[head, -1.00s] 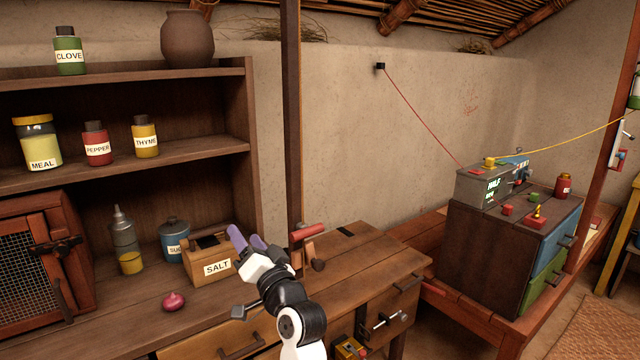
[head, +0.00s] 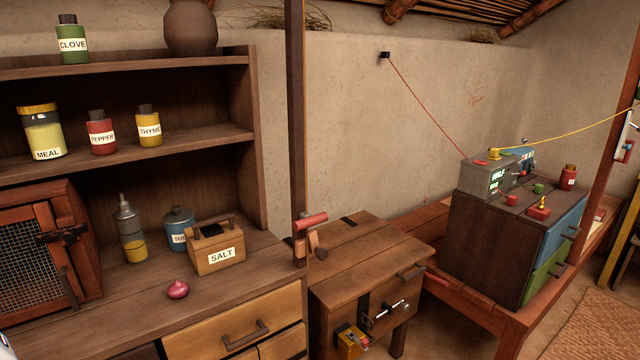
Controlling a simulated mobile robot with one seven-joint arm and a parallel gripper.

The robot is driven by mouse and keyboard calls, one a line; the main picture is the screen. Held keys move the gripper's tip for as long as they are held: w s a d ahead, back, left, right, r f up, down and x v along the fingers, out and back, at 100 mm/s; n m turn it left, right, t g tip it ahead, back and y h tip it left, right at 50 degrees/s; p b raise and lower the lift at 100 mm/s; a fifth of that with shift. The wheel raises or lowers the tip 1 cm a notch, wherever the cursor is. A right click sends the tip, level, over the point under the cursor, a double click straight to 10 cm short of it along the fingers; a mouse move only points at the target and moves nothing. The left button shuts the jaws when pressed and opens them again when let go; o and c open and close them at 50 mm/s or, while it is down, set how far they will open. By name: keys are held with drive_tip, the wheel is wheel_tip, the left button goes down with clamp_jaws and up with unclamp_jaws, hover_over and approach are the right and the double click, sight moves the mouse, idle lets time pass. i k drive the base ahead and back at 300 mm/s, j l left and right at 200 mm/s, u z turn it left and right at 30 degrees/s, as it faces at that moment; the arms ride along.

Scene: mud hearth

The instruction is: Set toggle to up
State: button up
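No single part is marked as the toggle, and several switch-like parts show. A small red block with a yellow upright piece (head: 540,208) sits on top of the dark cabinet at right. A yellow box with a small lever-like part (head: 352,341) is low on the front of the wooden chest; its lever position is too small to tell. A pale plate with a red part (head: 627,146) is on the post at the right edge. My gripper is out of view; only a white sliver, possibly my arm, shows at the lower left corner.
A red-handled lever (head: 311,222) stands by the wooden chest (head: 365,250). The salt box (head: 218,247) and onion (head: 177,290) are on the left counter. A grey device (head: 487,178) with red and yellow cables sits on the dark cabinet (head: 485,240). The chest top is mostly clear.

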sight(306, 221)
drive_tip(key=i+l, duration=0.75)
drive_tip(key=l, duration=0.3)
drive_tip(key=j+u, duration=0.05)
